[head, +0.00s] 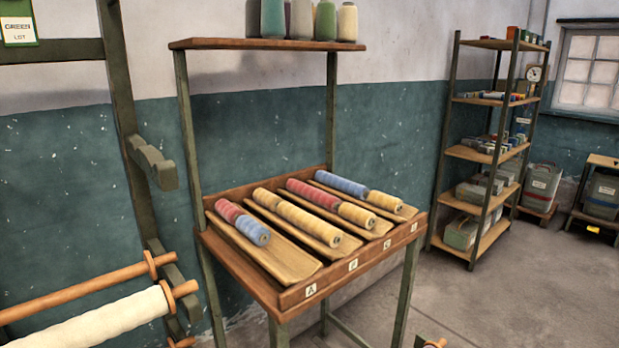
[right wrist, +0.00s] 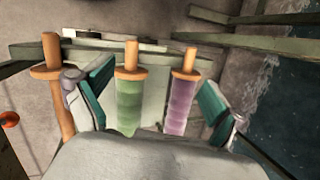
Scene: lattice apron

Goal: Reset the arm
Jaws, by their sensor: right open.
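My right gripper (right wrist: 154,95) shows in the right wrist view, with its two teal-padded fingers spread wide apart. Nothing is seen held between them. Beyond the fingers are a green roll (right wrist: 130,107) and a purple roll (right wrist: 180,105), each with a wooden collar and peg end. Whether the fingers touch either roll cannot be told. A bare wooden rod (right wrist: 58,100) lies to the left, partly behind the left finger. A pale grey rounded surface covers the bottom of that view. Neither of my grippers shows in the head view.
A wooden stand (head: 245,275) holds sloped trays with red, blue and yellow spools; labels line its front. Thread cones stand on its top shelf (head: 260,43). A cream roll (head: 95,325) on a rack is at lower left. Shelves (head: 485,152) stand behind right. Floor (head: 500,300) is clear there.

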